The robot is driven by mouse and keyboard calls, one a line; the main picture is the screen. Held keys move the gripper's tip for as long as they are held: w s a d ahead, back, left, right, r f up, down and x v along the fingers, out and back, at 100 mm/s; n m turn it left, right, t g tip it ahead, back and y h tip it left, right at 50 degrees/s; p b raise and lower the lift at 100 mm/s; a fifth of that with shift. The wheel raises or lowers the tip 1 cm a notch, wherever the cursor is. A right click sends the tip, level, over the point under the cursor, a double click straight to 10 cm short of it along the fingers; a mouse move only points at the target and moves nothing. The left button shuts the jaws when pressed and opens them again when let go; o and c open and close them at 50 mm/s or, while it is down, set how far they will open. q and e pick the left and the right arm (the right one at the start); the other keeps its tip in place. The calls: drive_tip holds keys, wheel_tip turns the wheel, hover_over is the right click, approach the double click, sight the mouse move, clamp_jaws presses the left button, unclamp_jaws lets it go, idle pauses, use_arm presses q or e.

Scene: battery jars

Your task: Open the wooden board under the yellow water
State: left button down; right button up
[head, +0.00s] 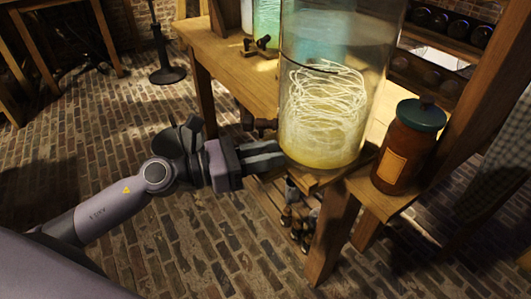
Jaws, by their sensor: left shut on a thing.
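A large glass jar of yellow water (322,140) stands upright on the table, with pale coiled strands inside and clearer liquid above. A wooden board (312,179) shows at the table's edge, just under the jar. My left gripper (284,155) reaches in from the left at the jar's lower left side, level with its base. Its fingers are shut on the edge of the wooden board; the exact contact is hard to see beside the jar. My right gripper is not in view.
A brown jar with a green lid (407,146) stands close to the right of the big jar. A greenish jar (267,20) and a small dark metal piece (260,45) are further back. Small bottles (292,218) sit below. Brick floor (180,250) is open at left.

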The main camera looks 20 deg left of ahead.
use_arm(q)
drive_tip(key=shift+s+d, duration=0.1)
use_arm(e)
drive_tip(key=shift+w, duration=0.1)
use_arm(q)
drive_tip(key=c, duration=1.1)
unclamp_jaws()
drive_tip(key=shift+o, duration=0.4)
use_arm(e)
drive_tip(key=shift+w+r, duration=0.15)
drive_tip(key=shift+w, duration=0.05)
use_arm(q)
drive_tip(key=shift+s+a+f, duration=0.15)
drive_tip(key=shift+s+a, duration=0.15)
drive_tip(key=shift+a, duration=0.25)
drive_tip(key=b+v, duration=0.1)
drive_tip(key=v, duration=0.4)
drive_tip(key=shift+s+a+b, duration=0.3)
drive_tip(key=shift+b, duration=0.1)
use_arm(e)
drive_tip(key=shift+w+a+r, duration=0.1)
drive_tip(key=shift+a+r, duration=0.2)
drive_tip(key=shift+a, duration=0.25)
